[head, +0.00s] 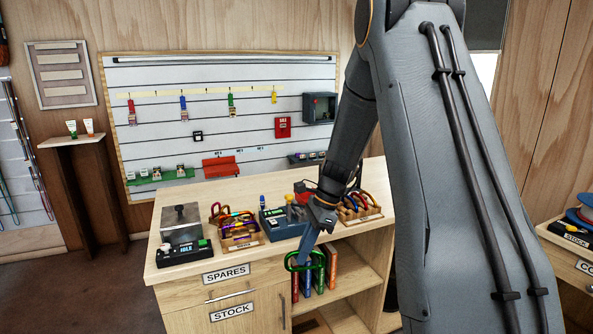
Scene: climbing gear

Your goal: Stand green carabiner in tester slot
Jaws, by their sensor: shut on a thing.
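My gripper (307,254) is shut on the green carabiner (291,267) and holds it in front of the counter's front edge, above the open shelf. The carabiner looks wide and roughly level from here; the fingers cover part of it. A dark grey-blue device (271,224) with a lit green display stands on the counter behind the gripper, partly hidden by my arm. Another device (178,254), with a dark front marked IDLE and a metal block, stands at the counter's left end. I cannot tell which is the tester, and no slot is clear.
A wooden rack (240,241) with several colored carabiners stands between the devices. Another rack (362,214) of carabiners is at the right, close to my arm. Colored upright items (331,268) stand on the shelf below. The counter's front left strip (222,262) is bare.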

